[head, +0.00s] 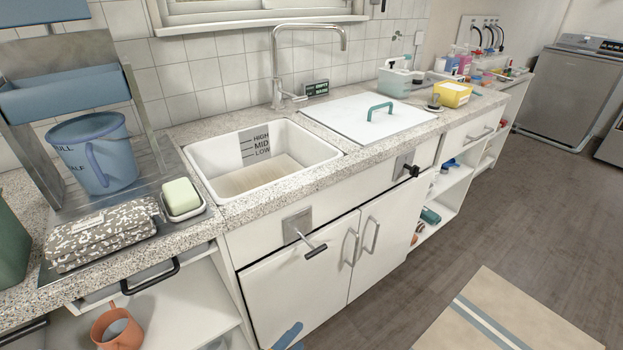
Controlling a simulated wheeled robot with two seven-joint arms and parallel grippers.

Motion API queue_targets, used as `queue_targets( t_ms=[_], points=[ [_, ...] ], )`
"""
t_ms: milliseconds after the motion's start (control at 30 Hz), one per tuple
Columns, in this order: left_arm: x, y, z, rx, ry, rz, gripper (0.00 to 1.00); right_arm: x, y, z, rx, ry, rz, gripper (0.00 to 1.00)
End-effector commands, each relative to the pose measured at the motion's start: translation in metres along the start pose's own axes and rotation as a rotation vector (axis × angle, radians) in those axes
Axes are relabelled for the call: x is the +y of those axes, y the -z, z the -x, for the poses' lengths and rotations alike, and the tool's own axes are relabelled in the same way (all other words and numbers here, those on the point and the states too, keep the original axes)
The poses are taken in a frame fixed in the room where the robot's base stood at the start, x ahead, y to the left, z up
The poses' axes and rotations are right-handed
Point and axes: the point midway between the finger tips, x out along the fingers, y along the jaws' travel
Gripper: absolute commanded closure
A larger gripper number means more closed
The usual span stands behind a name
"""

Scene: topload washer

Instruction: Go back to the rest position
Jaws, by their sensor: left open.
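Only a small blue tip of my left gripper (289,337) shows, at the bottom edge of the head view, in front of the white cabinet doors (300,285). It is open, and nothing shows in it. The rest of it is cut off by the frame. My right gripper is out of view. The grey topload washer (568,98) stands at the far right, by the back wall.
A speckled counter holds a white sink (204,167), a white lid with a green handle (375,112) and a yellow box (453,93). A blue bucket (98,152) stands at left. A lever (311,246) sticks out of the cabinet front. Floor at right is clear around a striped rug (505,318).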

Motion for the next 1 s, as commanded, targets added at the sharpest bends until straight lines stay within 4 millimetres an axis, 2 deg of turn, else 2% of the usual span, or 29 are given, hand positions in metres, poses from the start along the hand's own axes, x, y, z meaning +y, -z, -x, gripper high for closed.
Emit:
queue_targets(
  t_ms=[167, 267, 367, 467, 500, 633, 700, 800, 1000],
  points=[
    [-0.05, 0.025, 0.012, 0.068, 0.168, -0.242, 0.5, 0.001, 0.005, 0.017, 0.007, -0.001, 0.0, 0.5],
    [-0.09, 0.041, 0.028, 0.085, 0.307, -0.422, 0.5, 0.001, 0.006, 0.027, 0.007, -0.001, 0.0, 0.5],
    [-0.135, 0.054, 0.055, 0.063, 0.474, -0.628, 0.5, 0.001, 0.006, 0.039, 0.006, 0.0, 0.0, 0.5],
    [-0.186, 0.064, 0.098, -0.022, 0.677, -0.865, 0.5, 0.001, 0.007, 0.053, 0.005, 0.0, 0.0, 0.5],
    [-0.207, 0.065, 0.12, -0.083, 0.763, -0.964, 0.5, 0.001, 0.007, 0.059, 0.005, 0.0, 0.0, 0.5],
    [-0.263, 0.059, 0.191, -0.332, 0.98, -1.228, 0.5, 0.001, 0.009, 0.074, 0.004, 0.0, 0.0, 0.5],
    [-0.279, 0.055, 0.215, -0.436, 1.035, -1.307, 0.5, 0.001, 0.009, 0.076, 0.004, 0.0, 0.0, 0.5],
    [-0.289, 0.052, 0.231, -0.509, 1.065, -1.358, 0.5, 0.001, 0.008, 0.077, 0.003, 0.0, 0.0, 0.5],
    [-0.292, 0.052, 0.231, -0.518, 1.067, -1.365, 0.5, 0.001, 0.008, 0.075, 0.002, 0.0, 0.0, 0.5]
  ],
)
